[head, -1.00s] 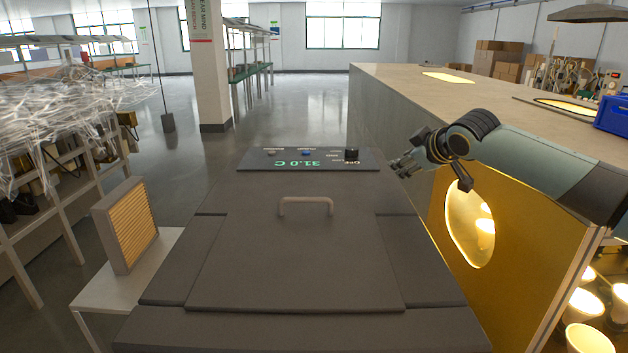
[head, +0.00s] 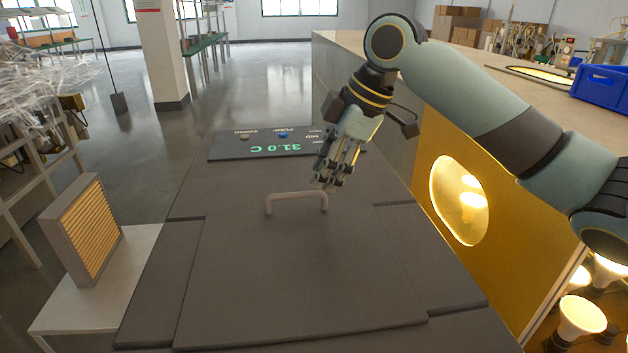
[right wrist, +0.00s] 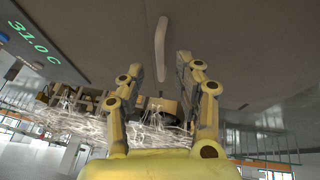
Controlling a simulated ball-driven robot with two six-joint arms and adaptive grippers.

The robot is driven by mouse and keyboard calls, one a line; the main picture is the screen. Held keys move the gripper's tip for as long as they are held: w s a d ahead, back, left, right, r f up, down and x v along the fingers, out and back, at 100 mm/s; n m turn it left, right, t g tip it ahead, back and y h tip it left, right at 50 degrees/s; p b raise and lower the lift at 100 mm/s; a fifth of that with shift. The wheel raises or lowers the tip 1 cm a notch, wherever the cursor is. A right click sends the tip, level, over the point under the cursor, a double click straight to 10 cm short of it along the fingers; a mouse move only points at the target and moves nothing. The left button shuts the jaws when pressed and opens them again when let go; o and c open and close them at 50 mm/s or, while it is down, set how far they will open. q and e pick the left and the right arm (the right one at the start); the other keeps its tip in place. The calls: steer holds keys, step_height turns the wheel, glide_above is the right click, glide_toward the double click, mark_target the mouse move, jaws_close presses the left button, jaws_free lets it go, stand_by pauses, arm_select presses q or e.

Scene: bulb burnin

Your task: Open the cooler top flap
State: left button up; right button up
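The cooler's top flap (head: 300,270) is a dark grey panel lying flat and closed on the cooler. Its light grey bar handle (head: 297,197) stands near the flap's far edge. My right gripper (head: 330,183) is just above and beside the handle's right end, pointing down. In the right wrist view the handle (right wrist: 161,48) lies ahead of the two fingers (right wrist: 158,70), which are spread apart with nothing between them. I cannot see any contact with the handle. My left gripper is in neither view.
A control panel (head: 262,148) reading 31.0 C lies behind the handle. A slatted filter (head: 88,232) stands on a white side table (head: 75,310) at left. A yellow-fronted bench (head: 425,165) with lit bulbs (head: 580,315) and a blue crate (head: 603,88) is at right.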

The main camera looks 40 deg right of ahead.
mark_target(316, 194)
steer(key=x, duration=0.3)
steer(key=shift+a+f, duration=0.1)
steer(key=shift+f, duration=0.1)
steer(key=shift+w+f, duration=0.1)
steer(key=shift+f, duration=0.15)
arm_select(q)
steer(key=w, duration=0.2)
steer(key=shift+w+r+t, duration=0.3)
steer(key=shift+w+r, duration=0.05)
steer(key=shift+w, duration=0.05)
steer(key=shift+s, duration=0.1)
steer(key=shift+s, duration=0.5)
arm_select(e)
jaws_close()
